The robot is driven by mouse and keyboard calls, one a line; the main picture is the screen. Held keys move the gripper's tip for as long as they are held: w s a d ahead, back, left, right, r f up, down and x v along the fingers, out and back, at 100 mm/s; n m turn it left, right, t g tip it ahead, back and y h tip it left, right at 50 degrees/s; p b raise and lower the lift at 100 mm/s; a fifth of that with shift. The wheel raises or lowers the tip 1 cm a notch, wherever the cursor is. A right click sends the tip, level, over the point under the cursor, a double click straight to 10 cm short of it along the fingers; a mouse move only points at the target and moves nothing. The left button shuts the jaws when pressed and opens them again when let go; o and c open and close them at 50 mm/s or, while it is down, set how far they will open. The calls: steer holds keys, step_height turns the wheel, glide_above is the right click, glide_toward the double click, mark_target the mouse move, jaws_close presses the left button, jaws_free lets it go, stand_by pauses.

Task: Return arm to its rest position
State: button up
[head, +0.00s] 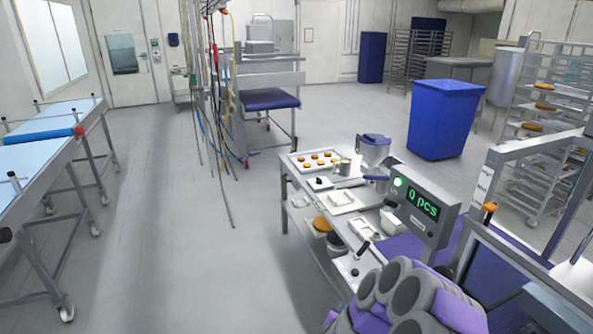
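Rounded grey and purple links, which look like my folded arm (410,300), fill the bottom right of the head view. They sit low, in front of the purple-topped machine frame and close to the steel table. I cannot make out my gripper's fingers in this view, nor anything held.
A steel table (308,221) carries a tray of orange rounds (318,160), a blue-grey jug (373,150) and small trays. A blue bin (445,118) and tray rack (545,100) stand behind.

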steer(key=a+r+n+y+b, duration=0.25)
steer(key=a+r+y, duration=0.4)
steer(key=a, duration=0.45)
steer(key=s+a+r+n+g+y, duration=0.3)
steer(key=s+r+n+g, duration=0.15)
steer(key=s, duration=0.55)
steer(key=s+d+r+g+h+b, duration=0.1)
steer(key=s+d+r+g, duration=0.1)
steer(key=s, duration=0.8)
steer(key=s+d+r+g+h+b, duration=0.1)
steer(key=s+d, duration=0.4)
steer(key=s, duration=0.5)
steer(key=s+d+r+g+h+b, duration=0.1)
steer(key=s+d+r+g+h, duration=0.1)
steer(key=s, duration=0.8)
steer(key=d+r+g, duration=0.1)
steer(key=d+g, duration=0.1)
steer(key=g, duration=0.1)
steer(key=shift+d+r, duration=0.15)
steer(key=shift+d, duration=0.05)
steer(key=shift+d, duration=0.1)
